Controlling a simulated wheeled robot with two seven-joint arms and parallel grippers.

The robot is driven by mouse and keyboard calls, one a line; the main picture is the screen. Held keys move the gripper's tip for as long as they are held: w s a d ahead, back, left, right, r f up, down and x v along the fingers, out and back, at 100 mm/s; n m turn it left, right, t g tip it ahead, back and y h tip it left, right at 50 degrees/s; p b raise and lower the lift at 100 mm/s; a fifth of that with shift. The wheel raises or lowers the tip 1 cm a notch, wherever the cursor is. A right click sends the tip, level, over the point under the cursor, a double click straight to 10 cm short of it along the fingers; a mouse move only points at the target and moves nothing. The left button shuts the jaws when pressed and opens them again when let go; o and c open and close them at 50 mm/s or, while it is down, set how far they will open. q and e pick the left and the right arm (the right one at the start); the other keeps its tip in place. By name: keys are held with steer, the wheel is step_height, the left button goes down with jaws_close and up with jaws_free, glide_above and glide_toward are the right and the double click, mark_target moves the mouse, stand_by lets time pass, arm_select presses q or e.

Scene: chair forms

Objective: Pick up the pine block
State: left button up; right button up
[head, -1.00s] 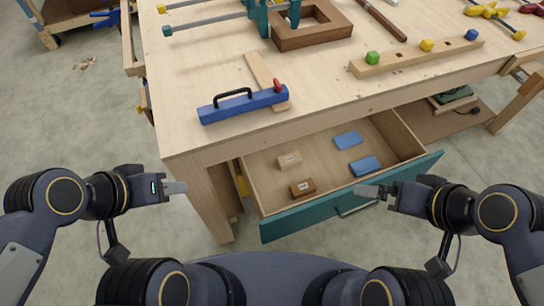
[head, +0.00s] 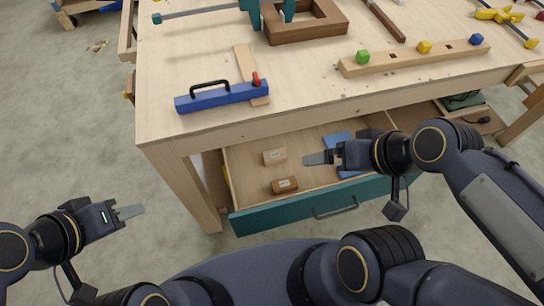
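A pale wooden block with a small label, the pine block (head: 274,157), lies in the open drawer (head: 290,215) under the workbench, toward the drawer's left side. A darker brown block (head: 284,185) lies just in front of it. My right gripper (head: 317,158) is over the drawer, a short way right of the pale block and apart from it, pointing left toward it. My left gripper (head: 130,212) is out over the floor, left of the bench leg, with nothing seen in it. The finger gap of both grippers is hard to make out.
Two blue blocks (head: 338,139) lie in the drawer, partly hidden by my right arm. The benchtop (head: 210,130) above carries a blue tool with a black handle (head: 222,95), a rail with coloured knobs (head: 414,58), a wooden frame and clamps. The drawer walls surround the blocks.

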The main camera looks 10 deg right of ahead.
steer(key=w+a+f+y+b, duration=0.1)
steer(key=w+a+f+b, duration=0.15)
steer(key=w, duration=0.55)
steer(key=n+h+b, duration=0.2)
steer(key=h+b, duration=0.3)
glide_above(275, 155)
steer(key=s, duration=0.4)
step_height(275, 155, down, 30)
steer(key=b+x, duration=0.1)
steer(key=x, duration=0.6)
steer(key=shift+w+f, duration=0.1)
steer(key=shift+f, duration=0.1)
steer(key=c, duration=1)
steer(key=shift+r, duration=0.1)
